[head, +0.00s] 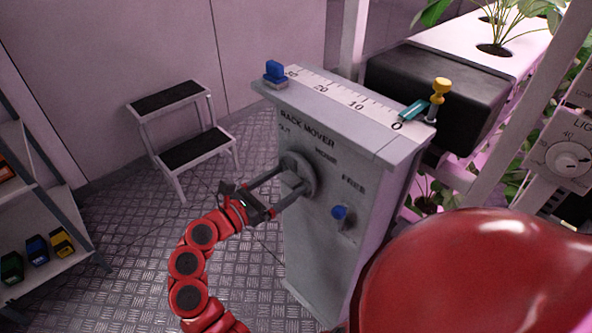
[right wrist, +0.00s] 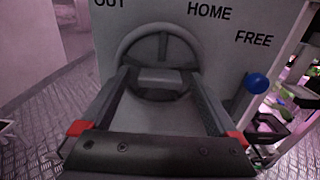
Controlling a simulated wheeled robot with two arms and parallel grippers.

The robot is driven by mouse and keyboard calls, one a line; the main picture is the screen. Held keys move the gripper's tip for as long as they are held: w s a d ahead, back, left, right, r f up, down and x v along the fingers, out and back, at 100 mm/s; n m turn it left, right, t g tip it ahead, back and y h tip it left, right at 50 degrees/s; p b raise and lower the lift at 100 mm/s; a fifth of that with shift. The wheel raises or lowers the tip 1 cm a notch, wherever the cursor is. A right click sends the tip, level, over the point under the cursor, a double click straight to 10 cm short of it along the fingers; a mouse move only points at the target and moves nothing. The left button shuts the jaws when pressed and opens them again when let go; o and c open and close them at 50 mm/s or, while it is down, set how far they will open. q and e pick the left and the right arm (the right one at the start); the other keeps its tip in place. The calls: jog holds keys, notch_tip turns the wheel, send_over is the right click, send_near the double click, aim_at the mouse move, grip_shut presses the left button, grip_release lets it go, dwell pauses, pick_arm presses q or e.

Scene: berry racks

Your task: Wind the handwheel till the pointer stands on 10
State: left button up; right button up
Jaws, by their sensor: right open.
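The grey handwheel (head: 298,175) sits on the front of the rack mover cabinet (head: 330,235). It also shows in the right wrist view (right wrist: 157,40) with its rim, spokes and a pale block at its middle. My right gripper (head: 288,182) is open at the wheel, one finger on each side of its middle; I cannot tell whether they touch it. It also shows in the wrist view (right wrist: 158,82). The teal pointer (head: 412,110) stands near 0 on the white scale (head: 340,92), short of the 10 mark. My left gripper is not in view.
A blue knob (head: 339,212) sits below FREE. A blue block (head: 275,72) stands at the scale's 30 end, a yellow-topped post (head: 440,90) near 0. A step stool (head: 180,130) stands behind left; a shelf (head: 50,265) is at left. A black box (head: 430,85) lies behind.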

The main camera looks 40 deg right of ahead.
jog(key=shift+d, duration=0.15)
jog(key=shift+c, duration=0.3)
jog(key=c, duration=1.3)
jog(key=shift+n, duration=0.4)
